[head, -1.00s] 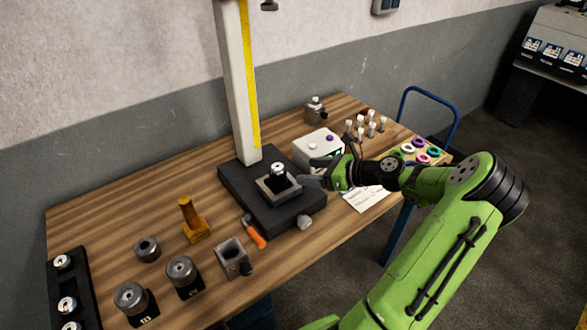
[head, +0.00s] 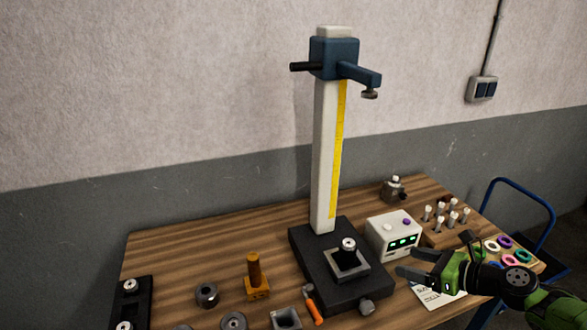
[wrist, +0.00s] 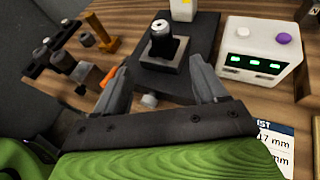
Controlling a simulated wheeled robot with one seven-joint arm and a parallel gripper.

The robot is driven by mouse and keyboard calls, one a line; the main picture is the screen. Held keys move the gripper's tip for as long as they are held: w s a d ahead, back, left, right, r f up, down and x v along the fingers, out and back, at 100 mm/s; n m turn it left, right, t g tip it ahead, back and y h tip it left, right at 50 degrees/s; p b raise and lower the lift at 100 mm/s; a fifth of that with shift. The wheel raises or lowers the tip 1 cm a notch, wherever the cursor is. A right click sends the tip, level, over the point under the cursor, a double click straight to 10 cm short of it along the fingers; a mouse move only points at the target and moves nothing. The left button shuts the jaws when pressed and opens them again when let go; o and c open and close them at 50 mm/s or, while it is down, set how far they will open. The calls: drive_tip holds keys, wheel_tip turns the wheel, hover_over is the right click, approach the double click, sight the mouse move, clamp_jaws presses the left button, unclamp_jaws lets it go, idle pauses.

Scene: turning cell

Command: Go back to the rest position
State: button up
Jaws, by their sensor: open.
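My gripper (head: 405,264) is open and empty above the right part of the wooden table, to the right of the height gauge's black base. In the wrist view its two fingers (wrist: 160,85) stand wide apart with nothing between them. Beyond them, a small dark cylindrical part with a bright top (wrist: 160,38) sits on the square grey block (wrist: 158,62) on the black base. The same part (head: 348,244) and block (head: 350,268) show in the head view, apart from my gripper.
The tall gauge column (head: 325,150) rises from its base, with an arm (head: 360,73) at its top. A white box with green displays (head: 392,232) stands close by my gripper. An orange-handled tool (head: 315,312), rack of pins (head: 446,218) and coloured rings (head: 506,243) lie around. A blue trolley handle (head: 515,185) is at right.

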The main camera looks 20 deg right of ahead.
drive_tip(key=a+r+n+g+h, duration=0.2)
drive_tip(key=a+n+g, duration=0.3)
drive_tip(key=a+n, duration=0.55)
drive_tip(key=a+r+n+g+h, duration=0.15)
drive_tip(key=a+n+g, duration=0.25)
drive_tip(key=a+n, duration=0.65)
drive_tip(key=s+a+r+n+t+h, duration=0.1)
drive_tip(key=s+a+r+n, duration=0.2)
drive_tip(key=s+a+n, duration=0.1)
drive_tip(key=s+a+r+n+t+h, duration=0.1)
drive_tip(key=s+a+r+n, duration=0.2)
drive_tip(key=s, duration=0.6)
drive_tip(key=a+n, duration=0.2)
drive_tip(key=n, duration=0.1)
drive_tip(key=shift+a+n, duration=0.15)
drive_tip(key=shift+n, duration=0.25)
